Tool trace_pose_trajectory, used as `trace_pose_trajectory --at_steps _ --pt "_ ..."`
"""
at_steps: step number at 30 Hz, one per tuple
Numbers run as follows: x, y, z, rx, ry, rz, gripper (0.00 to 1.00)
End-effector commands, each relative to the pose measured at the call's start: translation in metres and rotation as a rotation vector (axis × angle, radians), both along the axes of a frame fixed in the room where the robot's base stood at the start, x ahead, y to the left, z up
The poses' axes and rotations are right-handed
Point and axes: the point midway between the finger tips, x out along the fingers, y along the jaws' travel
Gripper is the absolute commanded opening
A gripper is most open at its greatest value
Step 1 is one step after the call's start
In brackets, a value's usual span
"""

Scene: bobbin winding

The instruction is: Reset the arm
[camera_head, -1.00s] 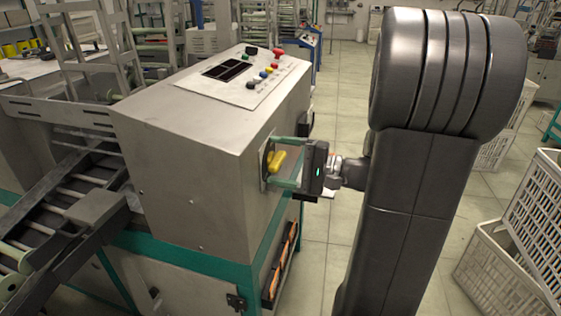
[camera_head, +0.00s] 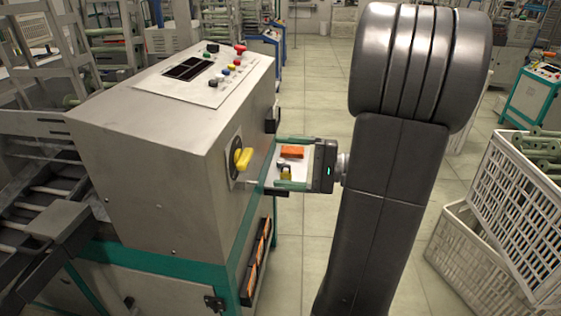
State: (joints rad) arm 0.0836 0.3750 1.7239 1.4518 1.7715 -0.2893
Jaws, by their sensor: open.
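My gripper (camera_head: 279,162) is open, its two green fingers pointing left toward the side of the grey machine (camera_head: 160,160). The fingers are apart from the yellow rotary knob (camera_head: 242,158) on that side, with a gap to its right. Nothing is held between the fingers. An orange item (camera_head: 292,152) and a small yellow item show behind the gap between them, on a pale surface. My dark arm stands upright right of the gripper and hides part of the floor.
The machine's top panel (camera_head: 190,72) carries a dark display and coloured buttons, including a red one. White crates (camera_head: 515,215) with green-ended bobbins stand at the right. Tiled floor (camera_head: 312,100) lies open behind the gripper. A rack of orange items sits low on the machine.

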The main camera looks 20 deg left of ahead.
Motion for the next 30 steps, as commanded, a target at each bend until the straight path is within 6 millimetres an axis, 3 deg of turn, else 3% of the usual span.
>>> trace_pose_trajectory --at_steps 10,27,30 --pt "-0.001 0.01 0.0 0.0 -0.001 0.0 0.82" --pt "-0.015 0.093 0.001 0.004 0.001 0.004 0.82" --pt "-0.013 0.092 0.004 -0.002 0.039 0.0 0.82"
